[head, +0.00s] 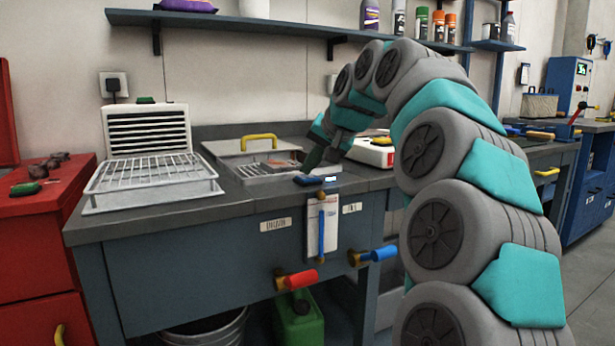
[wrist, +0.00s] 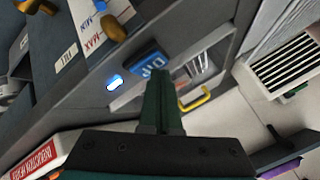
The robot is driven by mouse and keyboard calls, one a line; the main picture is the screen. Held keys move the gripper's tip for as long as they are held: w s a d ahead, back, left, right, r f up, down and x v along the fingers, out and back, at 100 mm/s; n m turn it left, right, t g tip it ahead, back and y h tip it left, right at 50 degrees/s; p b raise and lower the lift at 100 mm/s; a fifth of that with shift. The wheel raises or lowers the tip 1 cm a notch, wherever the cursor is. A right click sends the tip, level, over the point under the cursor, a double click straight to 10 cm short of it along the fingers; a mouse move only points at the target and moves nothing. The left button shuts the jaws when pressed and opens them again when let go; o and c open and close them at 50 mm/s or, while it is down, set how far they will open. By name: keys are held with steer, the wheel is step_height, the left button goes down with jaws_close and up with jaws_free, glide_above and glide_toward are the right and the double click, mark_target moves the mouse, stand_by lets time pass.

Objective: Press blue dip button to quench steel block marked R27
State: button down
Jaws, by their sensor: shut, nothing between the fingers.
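The blue dip button (head: 307,181) sits on the front edge of the quench tank on the bench. In the wrist view the blue button (wrist: 150,64), lettered DIP, lies just beyond my fingertips. My gripper (head: 310,166) is shut and empty, its dark green fingers (wrist: 162,74) pointing down close to the button; I cannot tell whether they touch it. A small lamp (wrist: 115,82) beside the button glows bluish white. The tank (head: 240,172) is open and a brownish block-like shape (head: 281,165) shows in it, partly hidden by my gripper. No R27 marking is readable.
A wire rack (head: 150,176) stands left of the tank, and a yellow-handled lid (head: 260,138) behind it. A red-and-white device (head: 372,152) is close on the right. Red (head: 298,280) and blue (head: 380,254) valve handles stick out from the bench front.

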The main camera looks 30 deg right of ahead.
mark_target(310, 178)
steer(key=shift+f, duration=0.2)
steer(key=shift+r, duration=0.1)
steer(key=shift+r+p, duration=0.65)
steer(key=shift+r, duration=0.25)
steer(key=shift+r+p, duration=1.85)
steer(key=shift+r, duration=0.7)
steer(key=shift+f, duration=0.1)
